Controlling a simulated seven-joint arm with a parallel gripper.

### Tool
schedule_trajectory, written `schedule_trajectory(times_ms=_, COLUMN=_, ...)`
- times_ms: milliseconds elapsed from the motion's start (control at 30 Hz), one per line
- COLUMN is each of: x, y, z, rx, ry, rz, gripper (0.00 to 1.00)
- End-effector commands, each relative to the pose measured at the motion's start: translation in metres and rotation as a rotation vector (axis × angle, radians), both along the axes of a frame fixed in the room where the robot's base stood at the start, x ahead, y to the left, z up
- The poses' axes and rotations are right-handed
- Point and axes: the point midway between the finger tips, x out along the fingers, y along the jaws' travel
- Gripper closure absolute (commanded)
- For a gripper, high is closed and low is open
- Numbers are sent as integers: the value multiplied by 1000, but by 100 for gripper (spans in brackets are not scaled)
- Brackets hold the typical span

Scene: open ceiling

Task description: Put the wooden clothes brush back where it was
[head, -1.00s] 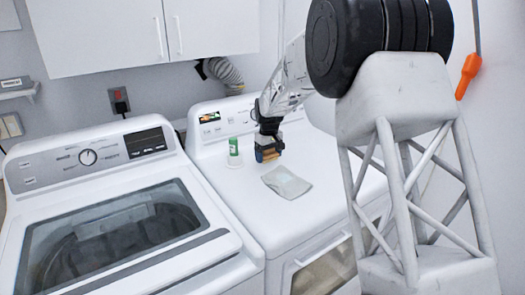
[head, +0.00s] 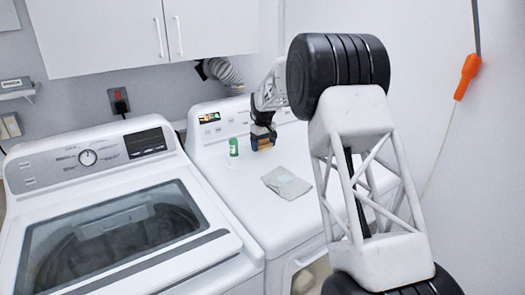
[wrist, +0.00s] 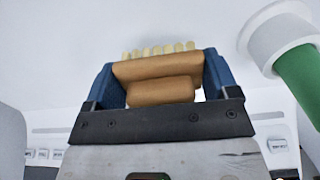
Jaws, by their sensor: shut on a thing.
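The wooden clothes brush (wrist: 158,80) is held between the blue fingers of my gripper (wrist: 160,75) in the wrist view, with its pale bristles showing along the far edge. In the head view my gripper (head: 262,143) is over the back part of the right machine's white top, and the brush is small and mostly hidden there. I cannot tell whether the brush touches the top. A green and white bottle (head: 233,148) stands just left of my gripper; it also shows at the right of the wrist view (wrist: 298,75).
A grey folded cloth (head: 287,183) lies on the right machine's top (head: 245,195), in front of my gripper. The left washer (head: 120,220) has a dark glass lid. A control panel (head: 215,120) rises behind. The front part of the top is clear.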

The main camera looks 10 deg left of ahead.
Motion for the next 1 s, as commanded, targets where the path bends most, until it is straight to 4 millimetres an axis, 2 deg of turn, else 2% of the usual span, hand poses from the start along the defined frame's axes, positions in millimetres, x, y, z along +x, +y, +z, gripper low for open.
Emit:
schedule_trajectory(times_ms=233, x=16, y=6, z=-1, rx=0, ry=-1, rz=0, gripper=42)
schedule_trajectory(times_ms=667, x=17, y=7, z=-2, rx=1, ry=-1, rz=0, gripper=42)
schedule_trajectory(times_ms=1000, x=17, y=7, z=-31, rx=0, ry=0, rz=0, gripper=42)
